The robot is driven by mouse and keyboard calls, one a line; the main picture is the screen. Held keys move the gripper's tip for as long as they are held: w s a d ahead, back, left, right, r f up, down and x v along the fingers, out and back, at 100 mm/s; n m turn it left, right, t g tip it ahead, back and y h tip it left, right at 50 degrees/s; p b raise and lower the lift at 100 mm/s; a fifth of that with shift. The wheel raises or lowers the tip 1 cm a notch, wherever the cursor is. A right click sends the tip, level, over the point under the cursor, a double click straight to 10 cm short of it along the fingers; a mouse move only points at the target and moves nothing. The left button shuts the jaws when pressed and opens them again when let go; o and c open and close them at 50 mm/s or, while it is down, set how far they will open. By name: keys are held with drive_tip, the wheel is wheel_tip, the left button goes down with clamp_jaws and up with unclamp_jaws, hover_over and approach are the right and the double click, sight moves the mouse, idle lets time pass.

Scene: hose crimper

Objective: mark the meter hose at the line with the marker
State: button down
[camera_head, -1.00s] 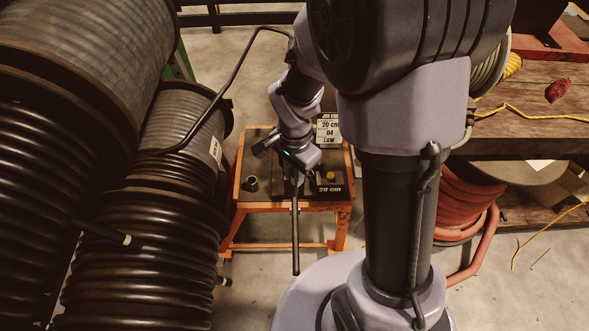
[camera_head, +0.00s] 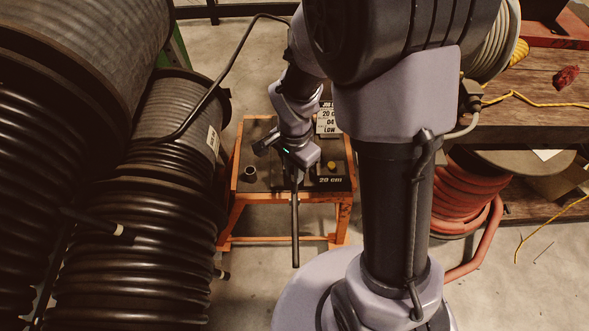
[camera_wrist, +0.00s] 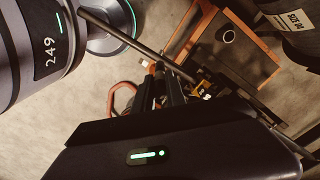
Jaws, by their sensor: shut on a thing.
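My gripper (camera_head: 295,172) is over the orange-framed work stand, shut on a long black hose (camera_head: 295,230). The hose hangs past the stand's front edge, with its free end above the floor. In the wrist view the hose (camera_wrist: 140,42) runs slantwise by the dark fingers (camera_wrist: 168,95). A plate reading "20 cm" (camera_head: 331,180) lies on the stand, right of the gripper. A small yellow round thing (camera_head: 332,166) is just behind it; I cannot tell whether it is the marker. No line on the hose can be made out.
A dark cup (camera_head: 250,173) stands on the stand's left side, also in the wrist view (camera_wrist: 228,36). A card (camera_head: 327,120) stands at the back. Large black hose reels (camera_head: 150,225) crowd the left. A wooden bench (camera_head: 540,115) and red hose coil (camera_head: 462,195) are on the right.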

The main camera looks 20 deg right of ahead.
drive_tip(key=shift+s+f+b, duration=0.1)
drive_tip(key=shift+f+b, duration=0.5)
drive_tip(key=shift+b, duration=0.05)
idle(1.4)
